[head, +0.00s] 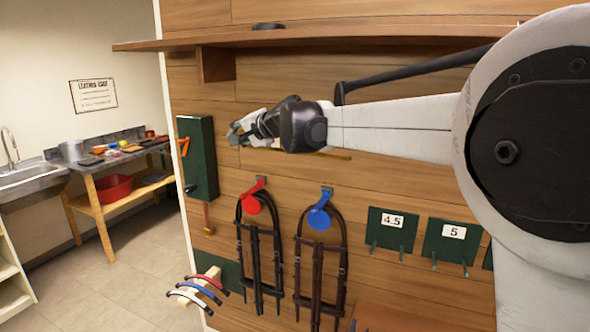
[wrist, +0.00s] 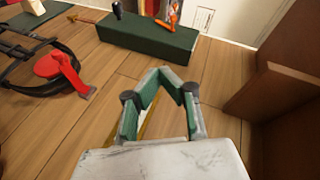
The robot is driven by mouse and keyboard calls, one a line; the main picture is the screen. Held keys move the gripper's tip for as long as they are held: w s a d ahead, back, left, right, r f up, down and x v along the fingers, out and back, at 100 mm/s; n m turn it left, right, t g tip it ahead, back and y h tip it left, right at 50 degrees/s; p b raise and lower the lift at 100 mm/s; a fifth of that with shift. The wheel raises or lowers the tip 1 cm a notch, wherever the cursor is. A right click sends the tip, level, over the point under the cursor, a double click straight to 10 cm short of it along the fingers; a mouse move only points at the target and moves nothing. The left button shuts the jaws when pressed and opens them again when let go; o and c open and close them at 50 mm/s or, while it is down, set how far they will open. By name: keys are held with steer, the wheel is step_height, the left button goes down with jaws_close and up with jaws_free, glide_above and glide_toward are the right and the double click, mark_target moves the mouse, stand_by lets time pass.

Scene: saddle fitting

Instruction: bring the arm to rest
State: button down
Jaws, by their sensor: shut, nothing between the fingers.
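My arm reaches across the head view from the right, in front of the wooden wall (head: 400,190). My gripper (head: 236,136) is at its left end, above the bridles and to the right of the green box (head: 197,158). In the wrist view my gripper (wrist: 163,72) has its green-padded fingers drawn together at the tips, with nothing between them. It points toward the green box (wrist: 148,42) and is apart from it.
A wooden shelf (head: 350,34) runs above the arm. Bridles hang from red (head: 253,203) and blue (head: 319,216) holders below. Green plates marked 4.5 (head: 391,229) and 5 (head: 449,241) are on the wall. A workbench (head: 115,165) stands at far left.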

steer(key=s+d+f+n+g+h+b, duration=0.15)
steer(key=s+d+f, duration=0.35)
steer(key=s+d, duration=0.5)
steer(key=s+d+f+n+h+b, duration=0.1)
steer(key=s+d+f+h, duration=0.3)
steer(key=s+d, duration=0.65)
steer(key=s+d+f+n+h+b, duration=0.1)
steer(key=s+d+f+n+h, duration=0.1)
steer(key=s+d+f, duration=0.8)
steer(key=s+d+f+h, duration=0.1)
steer(key=s+d+f, duration=0.1)
steer(key=s, duration=0.3)
steer(key=s+d+f+g, duration=0.1)
steer(key=s+d+f, duration=0.1)
steer(key=s, duration=0.3)
steer(key=s+d+f+h, duration=0.1)
steer(key=s+d+f, duration=0.1)
steer(key=s+f, duration=0.2)
steer(key=shift+s+d+h, duration=0.25)
steer(key=shift+s+h, duration=0.1)
steer(key=shift+s, duration=0.15)
steer(key=c, duration=2.4)
jaws_free()
steer(key=shift+c, duration=0.2)
